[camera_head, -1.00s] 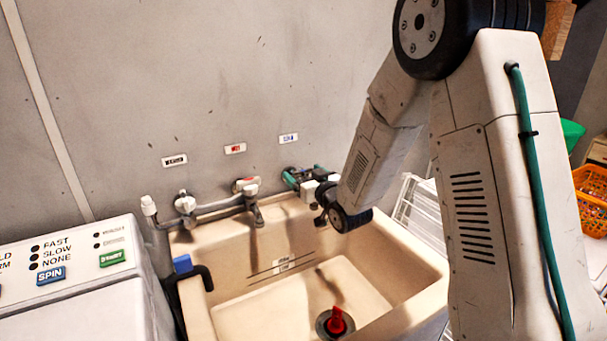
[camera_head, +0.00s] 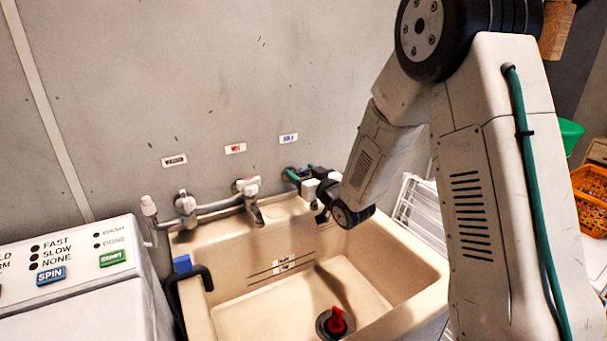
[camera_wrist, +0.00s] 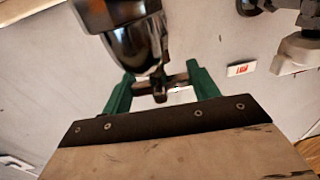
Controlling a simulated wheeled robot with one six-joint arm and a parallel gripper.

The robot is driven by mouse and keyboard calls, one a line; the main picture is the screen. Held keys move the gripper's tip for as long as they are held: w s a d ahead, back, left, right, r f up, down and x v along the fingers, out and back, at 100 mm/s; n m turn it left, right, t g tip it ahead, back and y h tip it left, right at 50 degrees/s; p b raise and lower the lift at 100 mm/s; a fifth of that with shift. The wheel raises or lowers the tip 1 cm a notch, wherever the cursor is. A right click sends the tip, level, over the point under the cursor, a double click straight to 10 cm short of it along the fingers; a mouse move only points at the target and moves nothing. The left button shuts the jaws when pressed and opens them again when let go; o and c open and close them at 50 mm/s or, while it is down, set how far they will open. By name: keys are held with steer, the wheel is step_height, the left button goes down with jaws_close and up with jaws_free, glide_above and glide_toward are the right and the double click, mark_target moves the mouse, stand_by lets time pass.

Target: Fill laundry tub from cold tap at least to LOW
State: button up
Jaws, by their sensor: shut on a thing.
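The beige laundry tub (camera_head: 225,285) stands against the wall, with HIGH and LOW lines (camera_head: 281,267) on its inner back wall. I see no clear water surface or stream in it. A red plug (camera_head: 337,321) stands upright at the drain. My gripper (camera_head: 292,177) is at the rightmost tap, below the blue label (camera_head: 288,138). In the wrist view, its green fingers (camera_wrist: 162,90) are shut on the dark tap handle (camera_wrist: 178,82), below a shiny metal part. The spout of this tap is mostly hidden by my wrist in the head view.
A middle tap (camera_head: 251,190) sits under a red label (camera_head: 235,148), and another valve (camera_head: 186,204) is to its left. A washing machine (camera_head: 70,290) adjoins the tub; a black hose (camera_head: 192,272) hooks over the rim. A white rack (camera_head: 420,212) and orange basket (camera_head: 590,197) are at right.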

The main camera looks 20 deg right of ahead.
steer(key=n+g+y, duration=0.2)
steer(key=n+y, duration=0.1)
steer(key=y, duration=0.1)
steer(key=n+g+y, duration=0.2)
steer(key=y, duration=0.1)
steer(key=shift+d+n+g+y, duration=0.1)
steer(key=shift+n+g+y, duration=0.2)
steer(key=shift+n+y, duration=0.1)
steer(key=n+g+y, duration=0.2)
steer(key=g, duration=0.1)
steer(key=n+g+y, duration=0.2)
steer(key=n+g, duration=0.1)
steer(key=g, duration=0.1)
steer(key=shift+n+g, duration=0.3)
steer(key=shift+y, duration=0.3)
steer(key=o, duration=1)
steer(key=v, duration=0.7)
steer(key=shift+s+d, duration=0.1)
steer(key=shift+d, duration=0.2)
